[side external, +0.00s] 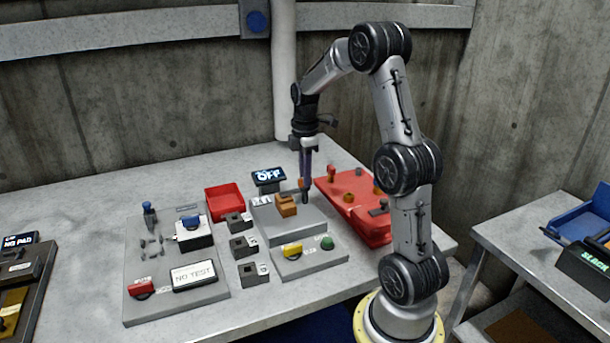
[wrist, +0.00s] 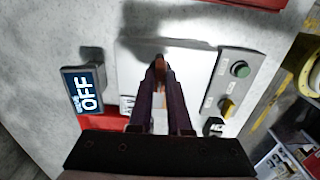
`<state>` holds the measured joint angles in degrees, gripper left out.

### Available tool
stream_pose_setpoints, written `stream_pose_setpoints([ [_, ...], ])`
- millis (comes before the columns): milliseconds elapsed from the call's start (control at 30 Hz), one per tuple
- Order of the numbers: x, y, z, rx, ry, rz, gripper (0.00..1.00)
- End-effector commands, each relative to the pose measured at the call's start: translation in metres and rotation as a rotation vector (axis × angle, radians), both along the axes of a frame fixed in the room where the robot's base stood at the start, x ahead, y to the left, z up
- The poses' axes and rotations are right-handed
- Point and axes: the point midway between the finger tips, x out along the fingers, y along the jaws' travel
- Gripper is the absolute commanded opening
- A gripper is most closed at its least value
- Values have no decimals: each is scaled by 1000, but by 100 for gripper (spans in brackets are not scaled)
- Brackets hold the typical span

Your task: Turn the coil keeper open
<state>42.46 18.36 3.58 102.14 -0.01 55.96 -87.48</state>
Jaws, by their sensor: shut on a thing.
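My gripper (side external: 305,197) points straight down over the right back part of a raised grey block (side external: 290,228). In the wrist view its fingers (wrist: 160,68) are close together, shut on a small orange-brown piece (wrist: 160,63) that I take to be the coil keeper. The fingers hide most of it, so its turn angle cannot be told. An orange-brown block (side external: 286,206) sits on the grey block just left of the fingertips. A display (side external: 269,176) behind reads OFF, also in the wrist view (wrist: 85,92).
A red board (side external: 355,208) with knobs lies right of the grey block. A red bin (side external: 225,202) stands to the left. A panel with a yellow switch (side external: 292,250) and green button (side external: 327,243) lies in front. Small dark blocks (side external: 243,247) stand left of it.

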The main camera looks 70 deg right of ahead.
Motion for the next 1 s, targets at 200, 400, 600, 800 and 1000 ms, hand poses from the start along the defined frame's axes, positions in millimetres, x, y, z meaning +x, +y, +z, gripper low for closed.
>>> stream_pose_setpoints([
  [200,0,0,1,-1,-1,-11,0],
  [400,0,0,1,-1,-1,-78,0],
  [600,0,0,2,-2,-1,-218,0],
  [800,0,0,2,-2,-3,-403,0],
  [1000,0,0,2,-2,-3,-593,0],
])
